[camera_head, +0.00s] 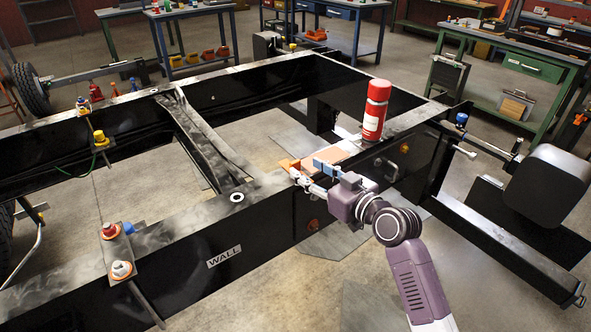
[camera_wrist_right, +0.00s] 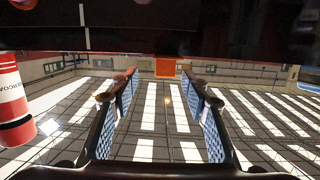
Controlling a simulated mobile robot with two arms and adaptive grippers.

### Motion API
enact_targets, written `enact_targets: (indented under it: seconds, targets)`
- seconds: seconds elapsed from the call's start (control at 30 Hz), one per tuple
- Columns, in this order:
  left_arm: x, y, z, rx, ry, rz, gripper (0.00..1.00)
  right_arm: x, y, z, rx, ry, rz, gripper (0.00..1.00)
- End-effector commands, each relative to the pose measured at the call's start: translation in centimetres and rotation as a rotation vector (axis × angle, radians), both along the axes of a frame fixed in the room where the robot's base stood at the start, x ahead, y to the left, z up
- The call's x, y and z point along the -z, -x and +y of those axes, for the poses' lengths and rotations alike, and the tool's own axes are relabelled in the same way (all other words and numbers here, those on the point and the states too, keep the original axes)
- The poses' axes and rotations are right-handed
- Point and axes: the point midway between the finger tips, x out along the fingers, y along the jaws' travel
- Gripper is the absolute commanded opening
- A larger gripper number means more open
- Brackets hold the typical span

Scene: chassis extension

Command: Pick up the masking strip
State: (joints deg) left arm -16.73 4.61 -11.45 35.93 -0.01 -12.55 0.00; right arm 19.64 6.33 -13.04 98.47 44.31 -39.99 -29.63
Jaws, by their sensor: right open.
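A small orange piece (camera_head: 289,165), which looks like the masking strip, sits at the upper edge of the near chassis rail. It also shows in the right wrist view as an orange square (camera_wrist_right: 166,67), just beyond and between the fingertips. A flat tan sheet (camera_head: 328,157) lies behind it on the rail; I cannot tell whether the two are joined. My right gripper (camera_head: 309,174) is open and empty at the near side of the rail, close to the orange piece. In the wrist view its two fingers (camera_wrist_right: 160,76) stand apart. My left gripper is not in view.
A red and white spray can (camera_head: 374,112) stands upright on the rail, right of the gripper. The black chassis rail (camera_head: 180,245) bears a WALL label. Workbenches line the back; bare floor shows inside the frame.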

Motion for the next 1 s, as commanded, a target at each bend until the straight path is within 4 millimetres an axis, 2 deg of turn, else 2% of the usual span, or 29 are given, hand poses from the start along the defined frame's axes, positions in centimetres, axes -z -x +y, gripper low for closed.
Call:
enact_targets:
  seconds: [0.43, 0.77, 1.0]
  targets:
    - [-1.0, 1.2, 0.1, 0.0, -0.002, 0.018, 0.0, 1.3, -3.6, 3.3, 0.001, -0.001, 0.001, 0.43]
    - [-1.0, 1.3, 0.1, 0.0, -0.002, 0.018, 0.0, 1.4, -3.9, 3.6, 0.001, 0.001, 0.001, 0.43]
    - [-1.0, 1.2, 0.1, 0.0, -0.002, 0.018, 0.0, 1.4, -3.9, 3.6, 0.001, 0.001, 0.001, 0.16]
